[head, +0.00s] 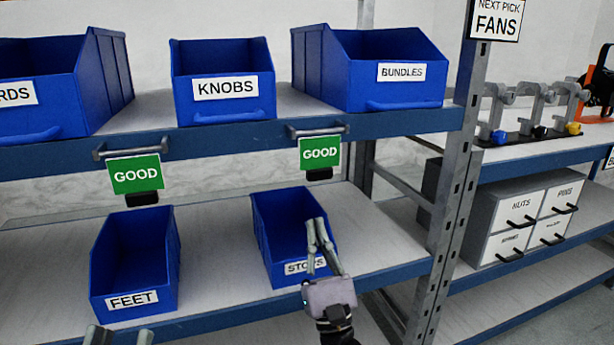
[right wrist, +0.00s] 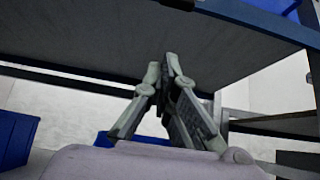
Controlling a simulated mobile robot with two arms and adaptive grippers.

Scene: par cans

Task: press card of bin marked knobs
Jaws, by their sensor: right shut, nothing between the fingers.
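The blue bin marked KNOBS (head: 222,110) stands on the upper shelf in the head view, with its white name label (head: 225,87) facing me. Two green GOOD cards hang from the shelf's front rail: one at lower left of the bin (head: 135,174), one at lower right (head: 320,152). Which card belongs to KNOBS I cannot tell. My right gripper (head: 318,222) is shut and empty, below the right card and in front of the STOPS bin; its fingertips (right wrist: 168,60) point up toward the shelf underside. My left gripper (head: 120,336) shows only its spread fingertips at the bottom edge.
Bins marked BUNDLES (head: 400,95) and one ending in RDS (head: 40,115) flank KNOBS above. Bins marked FEET (head: 135,270) and STOPS (head: 270,230) stand on the lower shelf. A steel post (head: 455,180) stands at the right. Metal handles (head: 130,146) jut above the cards.

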